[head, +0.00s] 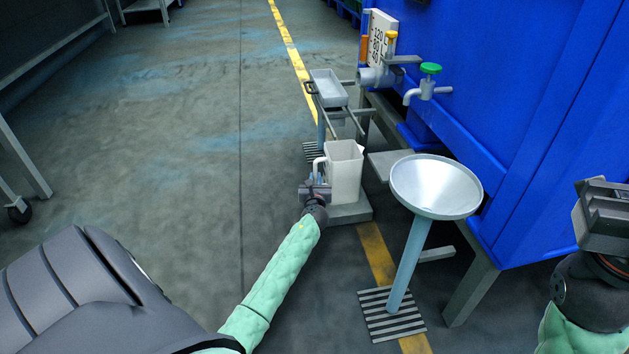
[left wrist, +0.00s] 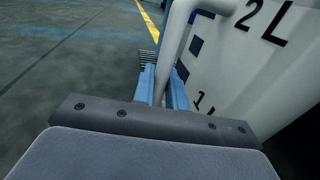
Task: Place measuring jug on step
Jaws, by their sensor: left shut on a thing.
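The white measuring jug (head: 345,172) stands upright in the middle of the head view, with its handle towards the left. My left gripper (head: 317,178) is shut on that handle. In the left wrist view the blue fingers (left wrist: 163,88) are on both sides of the jug's handle (left wrist: 177,40), and the jug's marked wall (left wrist: 245,75) fills the right side. The low grey step (head: 353,212) is directly below the jug; I cannot tell whether the jug's base touches it. My right gripper (head: 602,215) is at the right edge, away from the jug; its jaws are unclear.
A round metal dish (head: 436,185) on a blue post stands right of the jug. A small grey tray (head: 328,88) on a stand is behind it. A large blue tank (head: 530,130) with a green-handled tap (head: 429,80) bounds the right. The floor at left is open.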

